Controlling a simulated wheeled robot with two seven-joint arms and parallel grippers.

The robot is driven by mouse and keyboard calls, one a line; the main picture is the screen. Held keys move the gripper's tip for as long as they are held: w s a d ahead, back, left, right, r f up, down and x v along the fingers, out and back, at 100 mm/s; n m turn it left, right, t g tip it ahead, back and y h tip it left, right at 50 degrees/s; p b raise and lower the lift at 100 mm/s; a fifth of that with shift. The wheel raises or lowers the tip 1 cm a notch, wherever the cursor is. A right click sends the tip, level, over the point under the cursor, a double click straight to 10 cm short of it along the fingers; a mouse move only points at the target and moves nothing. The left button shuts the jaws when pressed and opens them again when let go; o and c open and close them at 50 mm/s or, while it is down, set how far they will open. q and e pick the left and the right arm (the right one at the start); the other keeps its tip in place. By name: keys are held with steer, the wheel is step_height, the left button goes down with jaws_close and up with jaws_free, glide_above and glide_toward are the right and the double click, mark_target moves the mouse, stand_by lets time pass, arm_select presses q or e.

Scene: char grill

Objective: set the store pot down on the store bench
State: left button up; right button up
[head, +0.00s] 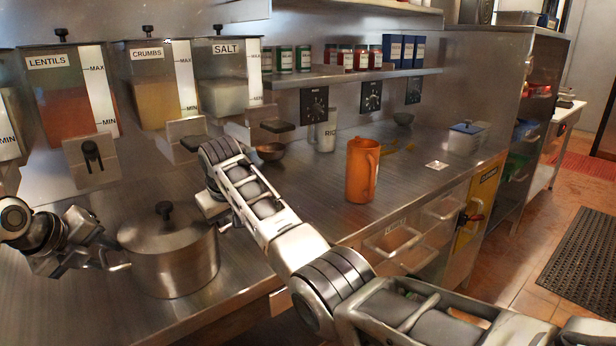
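The store pot (172,262) is a steel pot with a lid and a dark knob, upright at the lower left of the head view. It is over the store bench (310,210), near its front edge; I cannot tell whether its base touches the metal top. My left gripper (112,262) is at the pot's left side handle. My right gripper (222,218) is at its right side, by the other handle, and partly hidden by my own arm. Whether either gripper's fingers are closed on a handle is too small to tell.
Dispensers of lentils (68,110), crumbs (156,95) and salt (228,85) hang on the wall behind. A dark bowl (270,152), a white container (326,135) and an orange jug (361,172) stand further right on the bench.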

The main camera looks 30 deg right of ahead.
steer(key=shift+r, duration=0.1)
arm_select(q)
steer(key=v, duration=0.9)
steer(key=shift+s+a, duration=0.2)
steer(key=shift+a, duration=0.15)
arm_select(e)
steer(key=v, duration=1.2)
arm_select(q)
steer(key=shift+r, duration=0.1)
